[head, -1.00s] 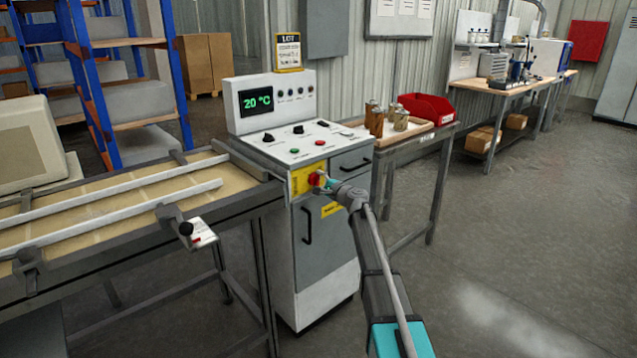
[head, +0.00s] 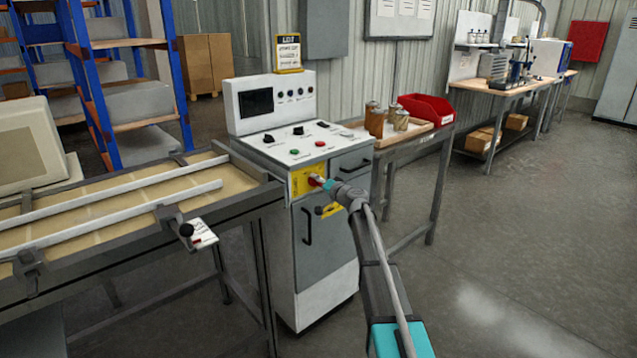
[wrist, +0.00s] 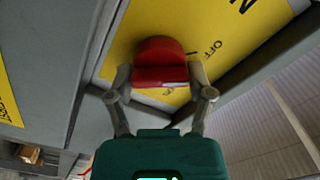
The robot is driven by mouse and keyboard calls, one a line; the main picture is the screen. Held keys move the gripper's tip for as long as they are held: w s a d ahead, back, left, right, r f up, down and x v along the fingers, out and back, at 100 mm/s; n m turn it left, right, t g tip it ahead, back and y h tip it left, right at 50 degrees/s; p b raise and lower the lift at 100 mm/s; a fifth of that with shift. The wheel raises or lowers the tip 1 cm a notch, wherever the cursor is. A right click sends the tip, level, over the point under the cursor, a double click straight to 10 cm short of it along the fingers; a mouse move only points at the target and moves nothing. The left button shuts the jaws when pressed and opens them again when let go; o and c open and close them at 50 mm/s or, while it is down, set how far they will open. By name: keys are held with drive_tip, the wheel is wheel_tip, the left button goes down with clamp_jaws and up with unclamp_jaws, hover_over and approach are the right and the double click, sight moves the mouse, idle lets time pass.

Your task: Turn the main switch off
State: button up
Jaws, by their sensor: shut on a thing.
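The main switch is a red knob (wrist: 160,64) on a yellow plate (wrist: 210,22) with printed letters, "OFF" readable to the knob's right in the wrist view. The red knob also shows in the head view (head: 315,180), on the yellow plate (head: 300,182) at the front of the white and grey control cabinet (head: 330,250). My gripper (wrist: 160,80) is shut on the knob, one finger at each side. In the head view my gripper (head: 328,184) reaches the knob from the right and partly hides it. The cabinet's display (head: 256,103) is dark.
A frame table with rails (head: 110,205) adjoins the cabinet on the left. A side table with jars (head: 375,120) and a red bin (head: 425,108) stands to the right. The floor at the right is clear.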

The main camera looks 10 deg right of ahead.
drive_tip(key=shift+a+n, duration=0.1)
drive_tip(key=shift+n, duration=0.8)
drive_tip(key=o, duration=1.1)
drive_tip(key=v, duration=1.2)
